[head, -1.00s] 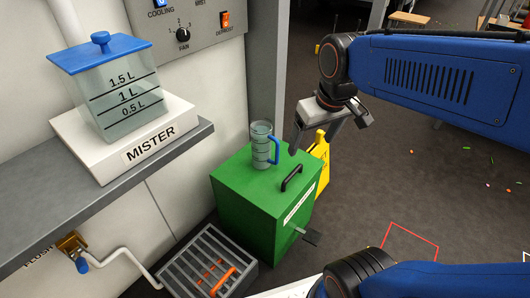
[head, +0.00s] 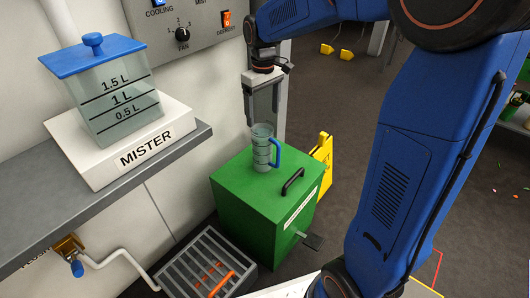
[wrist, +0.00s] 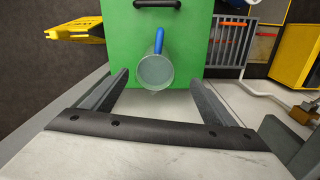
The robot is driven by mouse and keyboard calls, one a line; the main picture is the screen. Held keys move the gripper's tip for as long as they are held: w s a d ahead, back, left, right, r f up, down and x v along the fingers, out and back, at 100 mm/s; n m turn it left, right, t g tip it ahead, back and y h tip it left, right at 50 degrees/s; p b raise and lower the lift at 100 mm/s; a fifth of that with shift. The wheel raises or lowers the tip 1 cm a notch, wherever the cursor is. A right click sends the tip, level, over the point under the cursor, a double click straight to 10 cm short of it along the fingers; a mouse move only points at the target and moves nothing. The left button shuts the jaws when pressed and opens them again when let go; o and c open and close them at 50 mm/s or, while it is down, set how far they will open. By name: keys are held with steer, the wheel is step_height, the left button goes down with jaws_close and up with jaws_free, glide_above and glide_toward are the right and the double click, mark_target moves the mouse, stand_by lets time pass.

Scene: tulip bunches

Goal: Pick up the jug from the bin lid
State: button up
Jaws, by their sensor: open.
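The jug (head: 262,150) is clear with dark marking lines and a blue handle on its right side. It stands upright on the lid of the green bin (head: 243,196), near the back edge. My gripper (head: 262,122) points down directly above the jug, its fingers apart around the level of the rim or just over it. In the wrist view the jug (wrist: 155,71) shows from above between and ahead of the two open fingers (wrist: 160,80), its blue handle pointing away. I cannot tell whether the fingers touch it.
The bin lid has a black handle (head: 292,181) in front of the jug. A yellow sign (head: 323,155) stands right of the bin. The mister tank (head: 108,90) sits on a grey shelf (head: 120,180) at left. A slatted grey crate (head: 205,265) is on the floor. The wall panel is close behind.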

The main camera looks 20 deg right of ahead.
mark_target(265, 149)
steer(key=f, duration=1.2)
steer(key=shift+w+f, duration=0.15)
steer(key=shift+w, duration=0.1)
steer(key=f, duration=0.4)
steer(key=shift+d+f, duration=0.1)
steer(key=shift+d, duration=0.3)
steer(key=shift+f, duration=0.6)
steer(key=shift+c, duration=0.5)
steer(key=shift+r, duration=0.1)
steer(key=c, duration=1.7)
